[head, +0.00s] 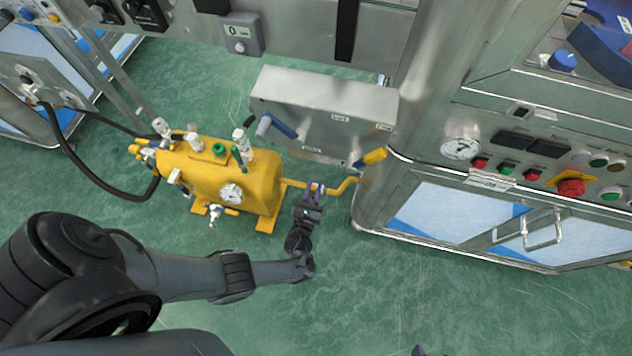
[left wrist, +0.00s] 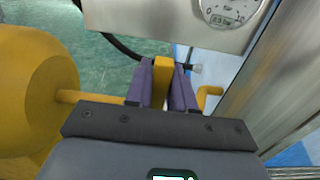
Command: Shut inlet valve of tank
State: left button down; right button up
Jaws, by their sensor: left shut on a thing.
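The yellow tank (head: 232,180) stands on the green floor, with a gauge (head: 231,193) on its side. A yellow pipe (head: 345,186) runs from its right end toward the steel cabinet. My left gripper (head: 316,188) is at this pipe, between tank and cabinet. In the left wrist view its purple fingers (left wrist: 163,82) are shut on an upright yellow valve handle (left wrist: 163,66). The handle's lower part and the valve body are hidden by the gripper. The tank (left wrist: 28,92) fills the left of that view.
A steel box (head: 325,110) with a blue-handled lever (head: 283,128) stands behind the pipe. Another yellow handle (head: 372,157) sticks out by the cabinet (head: 385,200). A black hose (head: 75,172) loops left of the tank. The floor in front of the pipe is clear.

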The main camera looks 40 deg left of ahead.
pick_arm(q)
jog(key=shift+s+f, duration=0.15)
jog(key=shift+f, duration=0.2)
jog(key=c, duration=1.2)
grip_release()
jog(key=shift+o, duration=0.7)
jog(key=shift+r, duration=0.1)
jog(key=shift+d+r, duration=0.1)
jog(key=shift+s+d, duration=0.15)
jog(key=shift+s, duration=0.05)
jog(key=p+v, duration=0.1)
jog(key=v, duration=0.9)
jog(key=shift+p, duration=0.35)
